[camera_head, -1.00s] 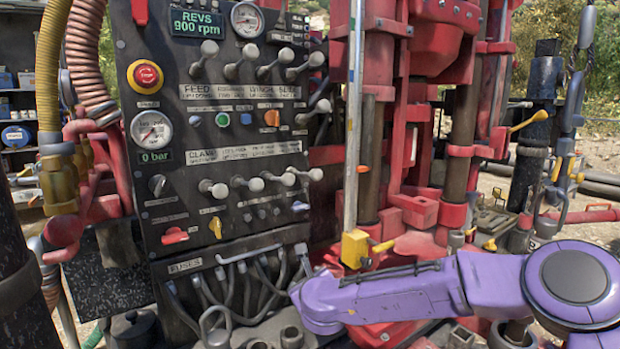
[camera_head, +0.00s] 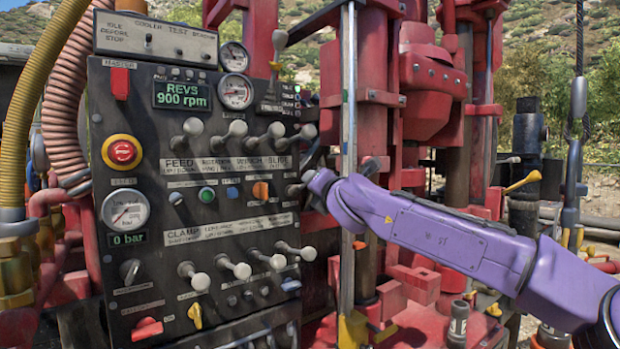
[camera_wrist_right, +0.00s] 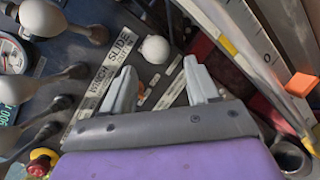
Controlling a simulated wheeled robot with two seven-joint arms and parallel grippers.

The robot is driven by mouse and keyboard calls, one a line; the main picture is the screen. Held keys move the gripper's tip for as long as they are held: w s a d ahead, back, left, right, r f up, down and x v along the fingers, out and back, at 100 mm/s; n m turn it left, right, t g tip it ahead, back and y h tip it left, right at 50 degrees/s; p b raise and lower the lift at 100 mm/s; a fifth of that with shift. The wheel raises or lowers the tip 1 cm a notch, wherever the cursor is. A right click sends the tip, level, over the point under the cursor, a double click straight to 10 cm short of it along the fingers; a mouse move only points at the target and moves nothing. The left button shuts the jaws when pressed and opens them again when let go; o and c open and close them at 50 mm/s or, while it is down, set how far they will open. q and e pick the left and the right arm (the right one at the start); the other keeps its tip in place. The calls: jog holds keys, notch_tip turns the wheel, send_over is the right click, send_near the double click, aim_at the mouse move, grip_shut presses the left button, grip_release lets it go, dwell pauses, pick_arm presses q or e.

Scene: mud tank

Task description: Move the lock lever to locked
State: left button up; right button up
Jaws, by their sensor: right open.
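The control panel (camera_head: 200,215) stands at the left of the head view. On its right edge, beside the SLIDE label, is a short lever with a pale round knob (camera_head: 309,177), probably the lock lever; its label is not readable. The wrist view shows a white ball knob (camera_wrist_right: 155,48), likely the same one. My right gripper (camera_wrist_right: 158,66) is open, its two grey fingers pointing at the panel. The knob shows between and just beyond the fingertips; I cannot tell whether they touch. In the head view my purple right arm hides the fingers. My left gripper is not in view.
Several ball-knobbed levers (camera_head: 236,130) stick out close to the left. A red emergency button (camera_head: 122,152) is farther left. A vertical metal rail (camera_head: 348,100) and red drill mast (camera_head: 425,80) stand right of the panel, close to my arm.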

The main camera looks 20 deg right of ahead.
jog(key=w+p, duration=0.1)
jog(key=w, duration=0.1)
jog(key=w+p, duration=0.1)
jog(key=w, duration=0.2)
jog(key=w+p, duration=0.2)
jog(key=shift+w+a+r, duration=0.15)
jog(key=shift+w+a, duration=0.05)
jog(key=shift+a, duration=0.05)
jog(key=shift+w+d+f, duration=0.1)
jog(key=shift+w+f, duration=0.1)
jog(key=shift+w, duration=0.2)
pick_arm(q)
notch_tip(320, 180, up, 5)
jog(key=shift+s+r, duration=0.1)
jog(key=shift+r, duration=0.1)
pick_arm(e)
jog(key=shift+s, duration=0.15)
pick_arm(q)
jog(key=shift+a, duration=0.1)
